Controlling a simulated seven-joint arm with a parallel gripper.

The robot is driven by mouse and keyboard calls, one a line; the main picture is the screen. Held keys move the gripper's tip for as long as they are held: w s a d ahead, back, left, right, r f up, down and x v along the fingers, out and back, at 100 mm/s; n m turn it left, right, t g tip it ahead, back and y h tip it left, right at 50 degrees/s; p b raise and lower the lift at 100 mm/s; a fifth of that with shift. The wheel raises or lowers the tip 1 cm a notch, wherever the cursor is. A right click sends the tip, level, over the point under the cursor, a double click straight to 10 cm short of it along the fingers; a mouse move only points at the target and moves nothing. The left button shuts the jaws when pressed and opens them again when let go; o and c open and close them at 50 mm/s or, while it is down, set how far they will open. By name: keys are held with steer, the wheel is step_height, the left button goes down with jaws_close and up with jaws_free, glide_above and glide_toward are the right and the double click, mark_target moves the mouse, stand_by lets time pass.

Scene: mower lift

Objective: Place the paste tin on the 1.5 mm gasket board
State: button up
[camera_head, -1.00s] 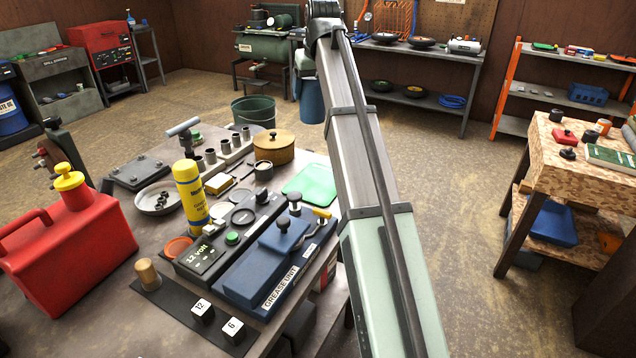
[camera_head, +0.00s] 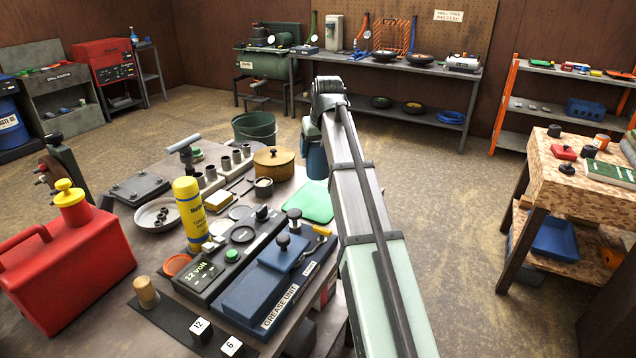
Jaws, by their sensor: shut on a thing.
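My arm rises from the bottom right to an elbow at the upper middle, and a blue-grey link hangs down behind it. My gripper is hidden behind the arm, so what it holds does not show. No thing can be surely read as the paste tin. A small dark round tin (camera_head: 263,187) stands on the bench beside a brown lidded pot (camera_head: 273,165). A flat green sheet (camera_head: 309,203) lies at the bench's right edge, partly behind my arm. No readable label shows whether it is the 1.5 mm gasket board.
The bench is crowded: a red can (camera_head: 68,262), a yellow bottle (camera_head: 189,212), a blue grease unit (camera_head: 268,282), a 12 volt box (camera_head: 213,270) and a round metal dish (camera_head: 158,214). A wooden table (camera_head: 590,188) stands at right. Open floor lies between.

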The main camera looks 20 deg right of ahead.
mark_target(318, 173)
steer(key=shift+f, duration=4.15)
steer(key=shift+f, duration=0.15)
steer(key=o, duration=1.4)
steer(key=shift+o, duration=0.2)
steer(key=v, duration=1.2)
steer(key=shift+s, duration=0.1)
